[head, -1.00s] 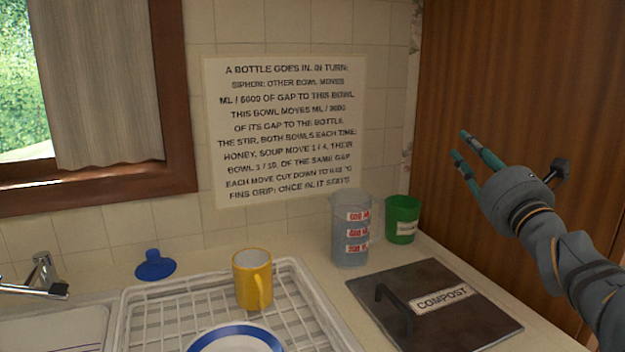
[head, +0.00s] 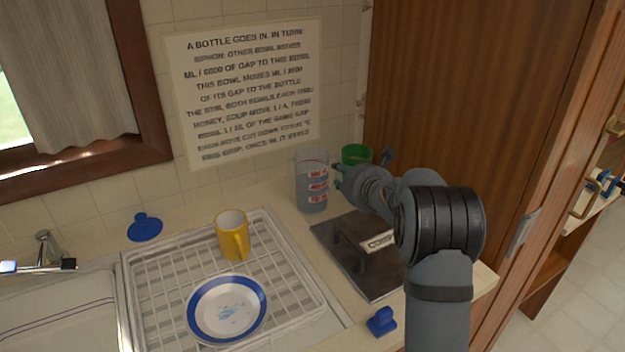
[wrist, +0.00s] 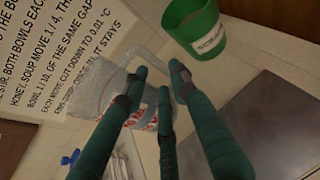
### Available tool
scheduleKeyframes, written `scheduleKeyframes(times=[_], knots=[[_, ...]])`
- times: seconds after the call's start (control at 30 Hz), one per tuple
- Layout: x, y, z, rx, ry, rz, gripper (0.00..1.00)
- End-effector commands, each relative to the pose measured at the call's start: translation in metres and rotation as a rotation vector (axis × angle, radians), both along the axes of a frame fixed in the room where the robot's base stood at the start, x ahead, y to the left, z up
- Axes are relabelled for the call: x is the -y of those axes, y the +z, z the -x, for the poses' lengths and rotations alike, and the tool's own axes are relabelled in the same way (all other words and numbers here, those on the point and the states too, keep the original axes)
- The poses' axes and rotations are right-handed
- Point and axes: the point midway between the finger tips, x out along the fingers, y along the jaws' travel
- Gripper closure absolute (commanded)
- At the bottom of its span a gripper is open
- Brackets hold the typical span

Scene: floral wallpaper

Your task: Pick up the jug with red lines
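The jug with red lines (head: 311,190) is a clear grey measuring jug with red-and-white labels. It stands upright on the counter against the tiled wall, left of the green cup (head: 356,154). In the wrist view the jug (wrist: 88,98) is tilted in the picture, partly hidden behind my fingers. Its pale handle shows near the fingertips. My gripper (head: 340,178) is close to the jug's right side, its fingers partly hidden by my arm in the head view. In the wrist view my gripper (wrist: 160,80) has its teal fingers apart; I cannot tell whether they touch the handle.
The dark compost lid (head: 345,262) lies below my gripper, with a raised handle. A white dish rack (head: 150,300) holds a yellow mug (head: 231,236) and a blue-rimmed plate (head: 227,308). A blue stopper (head: 144,228) is at left. A wooden cabinet (head: 460,90) bounds the right.

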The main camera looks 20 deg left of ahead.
Motion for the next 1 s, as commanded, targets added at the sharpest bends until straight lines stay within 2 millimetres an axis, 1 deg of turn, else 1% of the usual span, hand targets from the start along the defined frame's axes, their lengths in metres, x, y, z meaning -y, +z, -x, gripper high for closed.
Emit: scheduleKeyframes(times=[0.33,0.47,0.67,1.0], knots=[[-0.027,-0.014,-0.030,0.000,0.000,0.000,0.73],[-0.031,-0.018,-0.035,0.001,-0.001,0.000,0.73],[-0.031,-0.019,-0.035,0.002,-0.001,-0.001,0.73],[-0.031,-0.018,-0.035,0.002,-0.001,-0.001,0.93]])
